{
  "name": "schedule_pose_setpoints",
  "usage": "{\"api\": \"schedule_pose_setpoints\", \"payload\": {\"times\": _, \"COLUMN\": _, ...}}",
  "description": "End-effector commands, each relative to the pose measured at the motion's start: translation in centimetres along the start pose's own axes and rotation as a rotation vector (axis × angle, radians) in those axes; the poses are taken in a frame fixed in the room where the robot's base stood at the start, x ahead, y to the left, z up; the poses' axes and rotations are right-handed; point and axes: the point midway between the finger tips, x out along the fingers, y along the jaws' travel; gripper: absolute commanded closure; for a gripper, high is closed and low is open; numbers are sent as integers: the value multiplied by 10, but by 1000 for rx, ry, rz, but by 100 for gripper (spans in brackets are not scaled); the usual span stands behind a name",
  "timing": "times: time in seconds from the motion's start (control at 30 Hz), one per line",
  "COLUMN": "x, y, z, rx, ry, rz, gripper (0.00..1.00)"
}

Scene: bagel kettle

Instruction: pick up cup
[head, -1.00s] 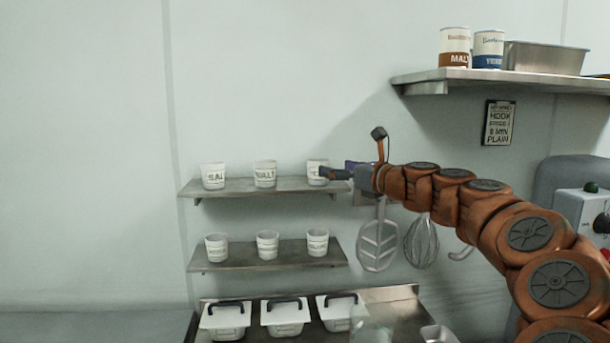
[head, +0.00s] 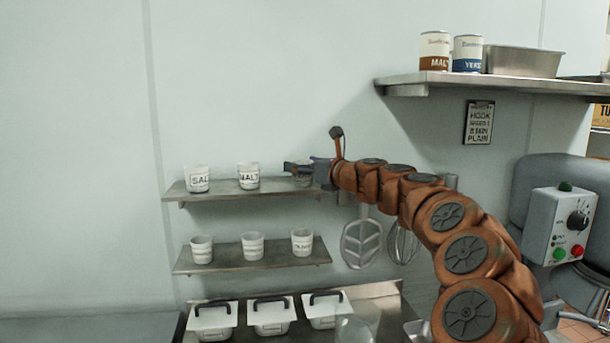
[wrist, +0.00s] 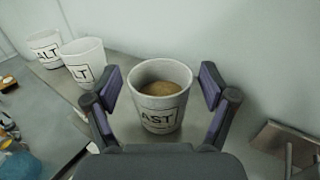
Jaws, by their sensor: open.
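A white cup (wrist: 158,105) with a black label ending in "AST" and brown contents stands upright on the upper metal shelf. In the wrist view it is between the two fingers of my gripper (wrist: 161,88), which are open with a finger on either side of it. I cannot tell whether either finger touches it. In the head view my gripper (head: 298,168) is at the right end of the upper shelf (head: 225,189) and hides much of this cup (head: 303,181).
A MALT cup (head: 248,176) and a SALT cup (head: 197,179) stand to the left on the same shelf. A lower shelf (head: 225,263) holds three more cups. A whisk (head: 402,245) and a flat beater (head: 361,244) hang to the right. A high shelf (head: 400,86) holds cans.

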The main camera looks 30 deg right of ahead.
Motion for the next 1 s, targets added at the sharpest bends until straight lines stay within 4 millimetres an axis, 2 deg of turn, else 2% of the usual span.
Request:
{"api": "schedule_pose_setpoints", "payload": {"times": 0.07, "x": 0, "y": 0, "z": 0, "rx": 0, "ry": 0, "rz": 0, "gripper": 17}}
{"api": "schedule_pose_setpoints", "payload": {"times": 0.67, "x": 0, "y": 0, "z": 0, "rx": 0, "ry": 1, "rz": 1, "gripper": 79}}
{"api": "schedule_pose_setpoints", "payload": {"times": 1.0, "x": 0, "y": 0, "z": 3, "rx": 0, "ry": 0, "rz": 0, "gripper": 79}}
